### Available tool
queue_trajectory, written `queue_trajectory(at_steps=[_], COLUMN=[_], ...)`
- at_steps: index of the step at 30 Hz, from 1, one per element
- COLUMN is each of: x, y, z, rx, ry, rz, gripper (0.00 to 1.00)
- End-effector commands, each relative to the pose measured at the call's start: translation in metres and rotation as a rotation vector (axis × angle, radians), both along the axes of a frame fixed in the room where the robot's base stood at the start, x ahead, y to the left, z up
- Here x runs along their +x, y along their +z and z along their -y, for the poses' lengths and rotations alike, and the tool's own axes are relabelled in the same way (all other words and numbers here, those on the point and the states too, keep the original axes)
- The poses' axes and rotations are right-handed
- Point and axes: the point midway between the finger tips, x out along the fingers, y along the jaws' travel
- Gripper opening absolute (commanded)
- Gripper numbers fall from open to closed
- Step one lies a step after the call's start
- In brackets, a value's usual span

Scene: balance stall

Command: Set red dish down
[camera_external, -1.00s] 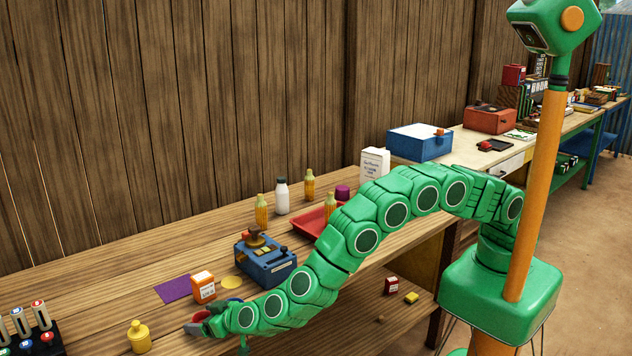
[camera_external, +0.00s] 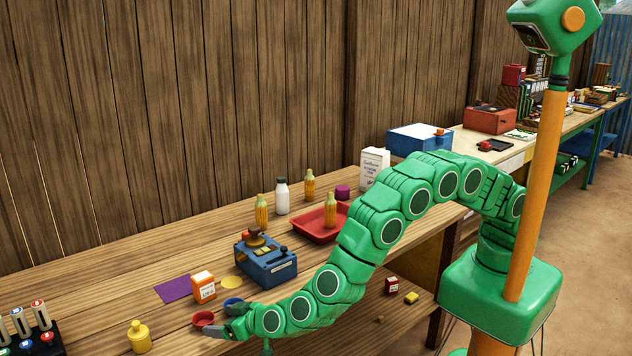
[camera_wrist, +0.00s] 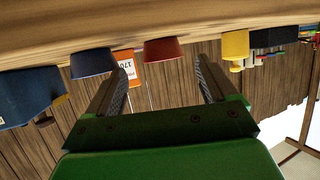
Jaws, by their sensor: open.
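The red dish (camera_external: 203,318) sits upright on the wooden bench near its front edge. In the wrist view, which is upside down, the red dish (camera_wrist: 164,50) rests on the bench top ahead of my fingers. My gripper (camera_external: 228,328) is open and empty, just to the right of the red dish and apart from it. In the wrist view my gripper (camera_wrist: 158,68) shows its two fingers spread wide, with the red dish beyond their tips. A blue dish (camera_external: 232,305) stands beside the red one; it also shows in the wrist view (camera_wrist: 91,63).
An orange-and-white box (camera_external: 203,287) and a blue scale-like device (camera_external: 266,262) stand behind the dishes. A yellow bottle (camera_external: 139,338) is at left. A purple mat (camera_external: 173,288) lies flat. A red tray (camera_external: 309,231) is farther back. Bare bench lies left of the red dish.

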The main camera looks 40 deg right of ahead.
Motion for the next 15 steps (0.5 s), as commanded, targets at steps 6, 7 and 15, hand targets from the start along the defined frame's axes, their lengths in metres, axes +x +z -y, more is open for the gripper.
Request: queue_trajectory(at_steps=[6, 7, 15], x=[-0.0071, -0.0073, -0.0044], y=[0.0032, 0.0032, 0.0054], z=[0.0034, 0.0035, 0.0039], rx=[0.001, 0.001, 0.003], ry=[0.0, 0.0, 0.001], rz=[0.001, 0.001, -0.005], gripper=[0.85, 0.85, 0.85])
